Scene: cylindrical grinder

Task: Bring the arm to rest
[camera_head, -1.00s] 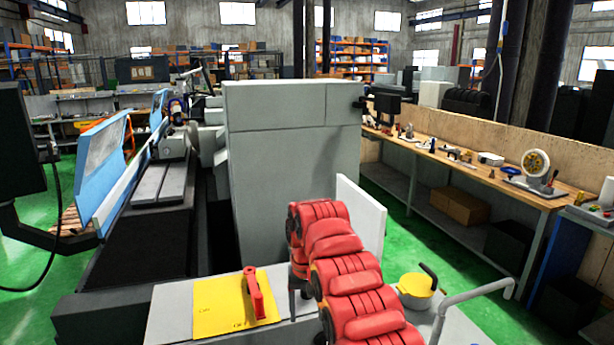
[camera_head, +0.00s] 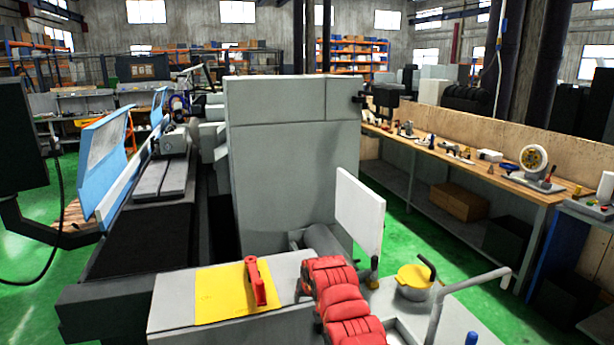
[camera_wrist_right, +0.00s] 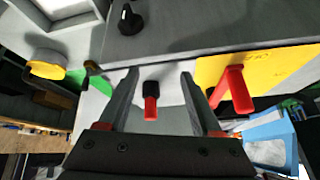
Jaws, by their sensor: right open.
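My right arm (camera_head: 338,300), in red padded covers, comes in from the bottom of the head view and bends low over the front of the grinder. Its gripper shows clearly in the right wrist view (camera_wrist_right: 158,74): two dark fingers stand apart with nothing clasped. A small red and black part (camera_wrist_right: 150,105) shows in the gap between the fingers; its distance from them cannot be told. In the head view the arm largely hides the gripper. My left gripper is in neither current view.
A yellow plate with a red handle (camera_head: 256,283) lies on the grinder's front ledge, left of the arm. A yellow pot (camera_head: 415,282) and a bent grey rail (camera_head: 470,290) stand to the right. The tall grey housing (camera_head: 290,160) rises behind. Green floor is clear before the workbench (camera_head: 480,172).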

